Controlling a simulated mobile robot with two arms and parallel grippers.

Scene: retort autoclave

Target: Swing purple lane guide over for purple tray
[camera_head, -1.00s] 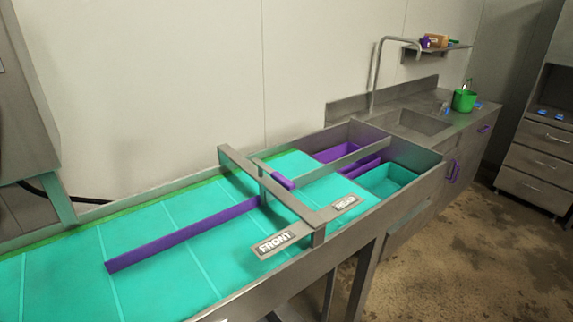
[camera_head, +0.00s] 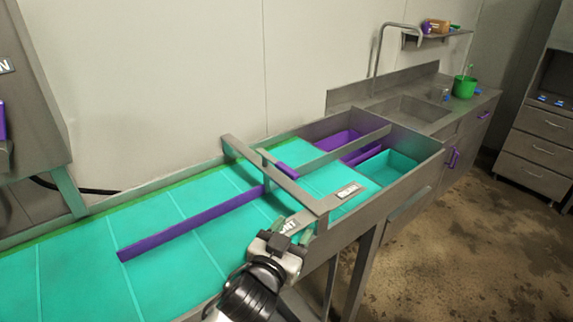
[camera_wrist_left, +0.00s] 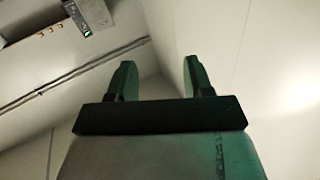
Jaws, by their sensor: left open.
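The purple lane guide (camera_head: 190,224) is a long bar lying diagonally along the teal belt (camera_head: 75,272). Its far end reaches under the grey overhead frame (camera_head: 312,202), near a short purple handle (camera_head: 287,171). A purple tray (camera_head: 335,146) sits in the end section beyond the frame, beside a teal tray (camera_head: 386,169). My left gripper (camera_head: 293,231) is at the near side of the frame, by the partly covered FRONT label. In the left wrist view my left gripper (camera_wrist_left: 160,78) is open and empty, with its fingers apart against walls. My right gripper is not in view.
A grey side rail borders the belt. A sink counter (camera_head: 405,105) with a green pot (camera_head: 464,86) stands at the back right. A drawer cabinet (camera_head: 535,150) stands at the far right, with open floor (camera_head: 455,250) before it.

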